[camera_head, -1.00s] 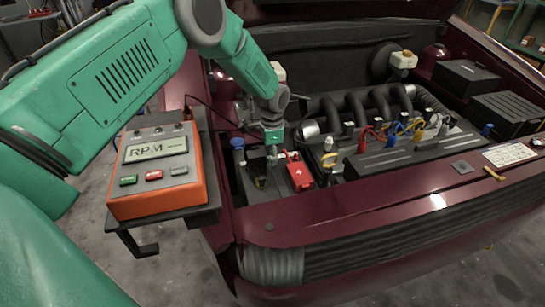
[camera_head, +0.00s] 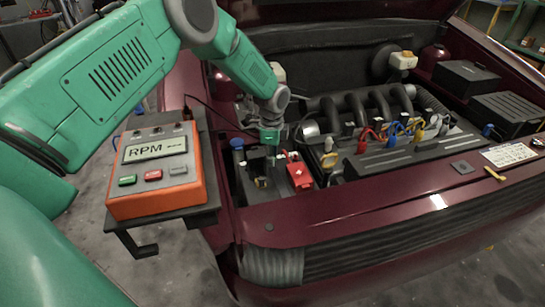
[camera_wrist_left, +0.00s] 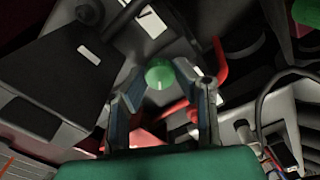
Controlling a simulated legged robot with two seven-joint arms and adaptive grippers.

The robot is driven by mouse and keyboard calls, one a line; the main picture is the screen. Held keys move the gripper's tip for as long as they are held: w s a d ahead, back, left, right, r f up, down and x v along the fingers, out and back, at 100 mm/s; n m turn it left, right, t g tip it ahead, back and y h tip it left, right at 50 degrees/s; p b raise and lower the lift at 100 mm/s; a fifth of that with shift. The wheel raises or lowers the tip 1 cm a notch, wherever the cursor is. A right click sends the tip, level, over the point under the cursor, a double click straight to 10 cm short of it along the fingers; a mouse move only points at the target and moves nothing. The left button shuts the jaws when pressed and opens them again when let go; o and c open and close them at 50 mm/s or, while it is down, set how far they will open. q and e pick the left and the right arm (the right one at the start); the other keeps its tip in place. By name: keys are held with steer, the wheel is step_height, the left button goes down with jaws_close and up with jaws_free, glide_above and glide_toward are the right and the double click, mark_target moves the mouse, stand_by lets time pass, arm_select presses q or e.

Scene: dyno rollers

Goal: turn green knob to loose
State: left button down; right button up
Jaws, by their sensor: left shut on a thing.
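The green knob (camera_wrist_left: 159,74) is a round cap with a pale mark on its face, seen in the left wrist view. My left gripper (camera_wrist_left: 158,72) has one finger on each side of it and is shut on it. In the head view my left gripper (camera_head: 271,152) reaches down into the near left corner of the engine bay, beside the red battery terminal cover (camera_head: 299,174). The knob is hidden there behind the gripper. My right gripper is not in view.
An orange RPM box (camera_head: 155,195) with several buttons stands on a bracket left of the car. The dark red front edge (camera_head: 370,200) of the car borders the bay. Engine pipes (camera_head: 365,108) and coloured cables (camera_head: 395,130) lie to the right.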

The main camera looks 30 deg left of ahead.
arm_select(q)
steer(key=shift+a, duration=0.15)
steer(key=c, duration=1.3)
jaws_free()
steer(key=shift+f, duration=0.1)
step_height(320, 180, up, 12)
steer(key=shift+w+a+f, duration=0.1)
